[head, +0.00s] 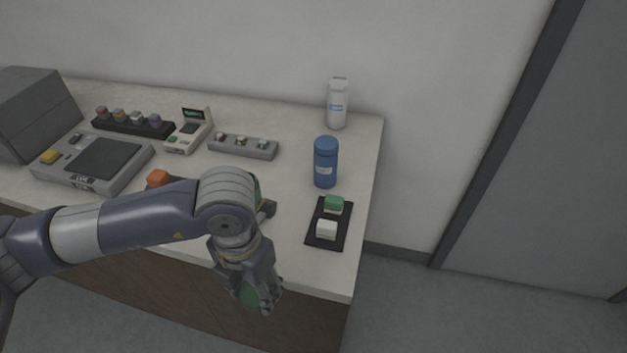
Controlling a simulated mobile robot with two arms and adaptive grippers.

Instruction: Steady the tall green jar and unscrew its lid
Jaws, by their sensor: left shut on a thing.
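My left gripper (268,297) hangs low in front of the counter's front edge, fingers pointing down. It is shut on a rounded green piece (247,294), which looks like a lid but is partly covered by the fingers. A sliver of green (258,189) shows behind my left arm's bent joint, above the counter. It may be the tall green jar; most of it is hidden, so I cannot tell whether it has a lid on. My right gripper is out of view.
A blue bottle (325,163) and a white bottle (338,105) stand at the counter's right. A black mat (318,238) holds a green and a white block. A grey scale (76,181), small racks and an orange-topped item (158,178) fill the left. The counter (290,185) is clear beside the blue bottle.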

